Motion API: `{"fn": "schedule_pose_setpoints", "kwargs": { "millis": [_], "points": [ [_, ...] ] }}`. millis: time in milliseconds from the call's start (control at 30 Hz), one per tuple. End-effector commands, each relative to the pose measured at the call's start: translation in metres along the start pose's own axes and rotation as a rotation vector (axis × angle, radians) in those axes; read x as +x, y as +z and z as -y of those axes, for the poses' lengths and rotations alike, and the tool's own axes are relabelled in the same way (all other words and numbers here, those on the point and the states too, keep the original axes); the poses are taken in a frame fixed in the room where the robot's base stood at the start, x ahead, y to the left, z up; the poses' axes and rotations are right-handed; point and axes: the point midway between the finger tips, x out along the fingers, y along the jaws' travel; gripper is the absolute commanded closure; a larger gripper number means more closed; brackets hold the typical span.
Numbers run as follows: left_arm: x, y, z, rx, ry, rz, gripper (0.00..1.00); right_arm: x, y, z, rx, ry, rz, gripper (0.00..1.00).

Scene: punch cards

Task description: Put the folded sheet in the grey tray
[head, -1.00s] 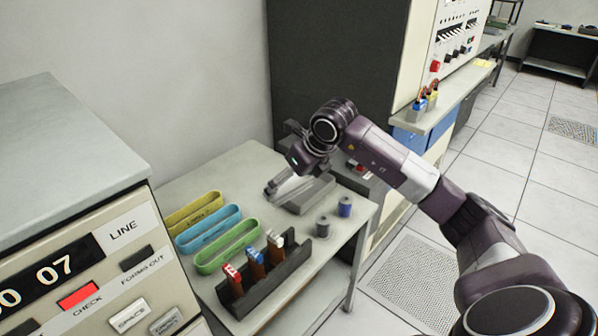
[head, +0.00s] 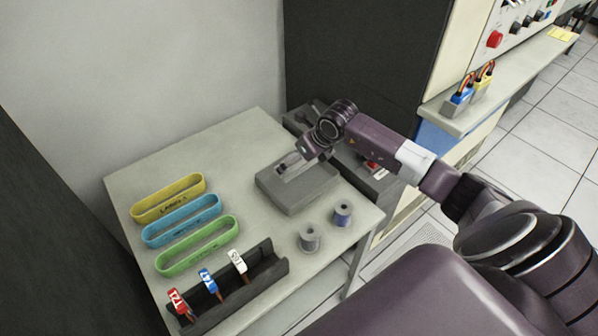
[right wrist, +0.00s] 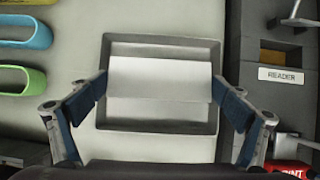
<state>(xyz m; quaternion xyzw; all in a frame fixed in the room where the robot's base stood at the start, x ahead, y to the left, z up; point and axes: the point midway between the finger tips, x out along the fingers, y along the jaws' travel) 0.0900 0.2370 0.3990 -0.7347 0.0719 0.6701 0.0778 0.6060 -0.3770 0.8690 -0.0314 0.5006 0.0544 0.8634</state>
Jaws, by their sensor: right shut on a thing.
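The grey tray (head: 300,198) sits on the small table; in the right wrist view its rim (right wrist: 160,127) surrounds a pale inner floor. My right gripper (head: 290,165) is over the tray. In the right wrist view the gripper (right wrist: 160,95) has its two blue-padded fingers at either side of the white folded sheet (right wrist: 160,78) and is shut on it. The sheet overlaps the tray's inside in that view; whether it touches the floor I cannot tell. In the head view the sheet is mostly hidden by the gripper. My left gripper is not in view.
Yellow (head: 168,196), blue (head: 182,220) and green (head: 197,245) loops lie left of the tray. A dark rack (head: 240,288) with tagged items stands in front. Two spools (head: 309,238) stand right of it. A reader unit (right wrist: 273,80) is beyond the tray's right side.

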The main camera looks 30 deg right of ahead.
Motion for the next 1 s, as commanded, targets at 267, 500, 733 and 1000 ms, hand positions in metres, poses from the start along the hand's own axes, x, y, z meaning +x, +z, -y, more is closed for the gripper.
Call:
{"fn": "schedule_pose_setpoints", "kwargs": {
  "millis": [267,500,733,1000],
  "points": [
    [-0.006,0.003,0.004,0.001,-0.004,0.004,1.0,0.026,-0.015,0.0,0.001,0.0,-0.002,0.15],
    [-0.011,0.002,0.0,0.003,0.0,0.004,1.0,0.054,-0.031,0.0,0.002,0.0,-0.001,0.15],
    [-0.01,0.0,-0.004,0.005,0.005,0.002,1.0,0.058,-0.033,0.0,-0.001,-0.001,0.001,0.15],
    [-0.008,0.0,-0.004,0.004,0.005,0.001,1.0,0.06,-0.034,0.0,0.0,-0.001,0.001,0.0]
  ]
}}
